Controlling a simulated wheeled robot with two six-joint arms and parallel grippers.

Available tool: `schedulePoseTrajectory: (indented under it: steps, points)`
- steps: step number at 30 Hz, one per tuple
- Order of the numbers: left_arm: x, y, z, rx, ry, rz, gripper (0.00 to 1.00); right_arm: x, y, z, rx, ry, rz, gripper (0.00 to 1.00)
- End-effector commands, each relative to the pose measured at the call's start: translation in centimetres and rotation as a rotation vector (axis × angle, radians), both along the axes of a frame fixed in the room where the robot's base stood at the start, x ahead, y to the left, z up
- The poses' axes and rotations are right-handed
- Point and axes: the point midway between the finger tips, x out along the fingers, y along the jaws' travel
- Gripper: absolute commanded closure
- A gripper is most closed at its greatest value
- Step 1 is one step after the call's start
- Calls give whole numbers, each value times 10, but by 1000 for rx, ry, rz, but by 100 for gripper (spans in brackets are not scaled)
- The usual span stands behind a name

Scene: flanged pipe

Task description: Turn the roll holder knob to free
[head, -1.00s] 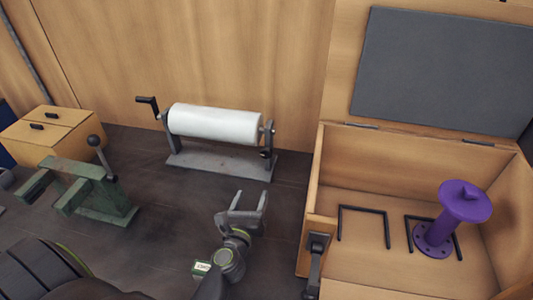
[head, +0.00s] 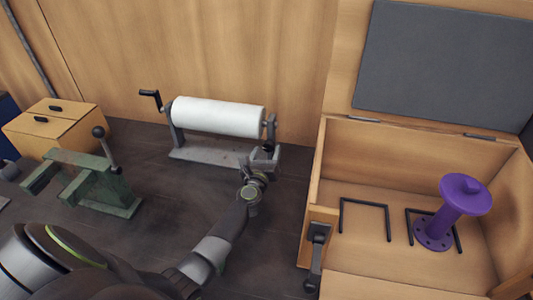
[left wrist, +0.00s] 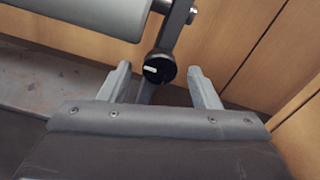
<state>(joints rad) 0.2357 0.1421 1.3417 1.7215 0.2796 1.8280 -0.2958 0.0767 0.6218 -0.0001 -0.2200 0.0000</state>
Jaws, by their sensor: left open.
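The roll holder (head: 205,154) stands by the back wall with a white roll (head: 218,117) on it and a black crank at its left end. Its knob (left wrist: 159,68) is round and black with a white mark, on the right-hand upright below the roll's axle. In the head view my gripper mostly hides the knob. My left gripper (head: 265,156) is at the right end of the holder. In the left wrist view its open fingers (left wrist: 162,82) point toward the knob, one on each side, with nothing held between them. My right gripper is not in view.
An open wooden crate (head: 312,190) at the right holds a purple flanged pipe (head: 458,205) and black brackets (head: 365,203). A green vise (head: 95,185) and a wooden box (head: 50,128) stand at the left.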

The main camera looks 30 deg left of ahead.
Motion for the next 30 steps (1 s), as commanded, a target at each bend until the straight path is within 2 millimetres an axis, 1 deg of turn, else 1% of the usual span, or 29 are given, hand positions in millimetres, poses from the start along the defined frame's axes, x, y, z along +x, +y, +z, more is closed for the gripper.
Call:
schedulePoseTrajectory:
  steps: [4,11,14,21,22,30]
  points:
    - [5,2,0,1,1,1,43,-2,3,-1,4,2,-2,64]
    - [5,2,0,1,1,1,43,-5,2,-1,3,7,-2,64]
    - [5,2,0,1,1,1,55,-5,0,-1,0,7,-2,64]
    - [5,2,0,1,1,1,86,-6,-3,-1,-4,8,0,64]
    - [5,2,0,1,1,1,88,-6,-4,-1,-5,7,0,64]
    - [5,2,0,33,9,1,88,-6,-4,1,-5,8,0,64]
